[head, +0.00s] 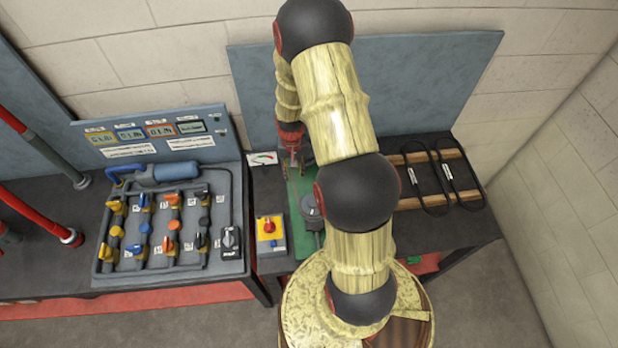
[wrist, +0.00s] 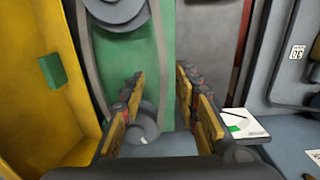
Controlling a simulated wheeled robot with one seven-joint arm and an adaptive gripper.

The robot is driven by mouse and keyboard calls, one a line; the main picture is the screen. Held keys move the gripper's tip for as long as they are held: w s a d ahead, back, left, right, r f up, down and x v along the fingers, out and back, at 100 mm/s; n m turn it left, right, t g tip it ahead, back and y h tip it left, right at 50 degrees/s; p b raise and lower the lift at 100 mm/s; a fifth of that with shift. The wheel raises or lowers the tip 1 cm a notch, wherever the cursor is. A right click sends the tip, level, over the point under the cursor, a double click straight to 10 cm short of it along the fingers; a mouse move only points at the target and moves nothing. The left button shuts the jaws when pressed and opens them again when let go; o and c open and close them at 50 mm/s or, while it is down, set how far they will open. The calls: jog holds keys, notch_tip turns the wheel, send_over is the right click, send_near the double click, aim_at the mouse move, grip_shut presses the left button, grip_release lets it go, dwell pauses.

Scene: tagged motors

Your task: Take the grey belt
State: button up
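In the wrist view a grey belt (wrist: 157,58) runs in a long loop over a green plate (wrist: 125,60), around a large grey pulley (wrist: 118,10) at the top and a small round pulley (wrist: 147,118) lower down. My gripper (wrist: 160,80) is open. Its two yellow-sided fingers stand apart, with the belt's right strand in the gap between them; contact cannot be told. In the head view my gripper (head: 292,164) is at the far end of the green plate (head: 297,188), and my arm hides much of the plate and belt.
Two dark belts (head: 433,190) with white tags lie on a wooden rack (head: 408,204) at the right. A gauge card (head: 262,158) lies beside my gripper. A yellow panel (wrist: 35,70) stands close on the left in the wrist view. A yellow switch box (head: 270,240) sits nearer.

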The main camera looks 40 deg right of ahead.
aim_at(295, 180)
jog(key=shift+f, duration=2)
jog(key=shift+c, duration=0.7)
grip_shut()
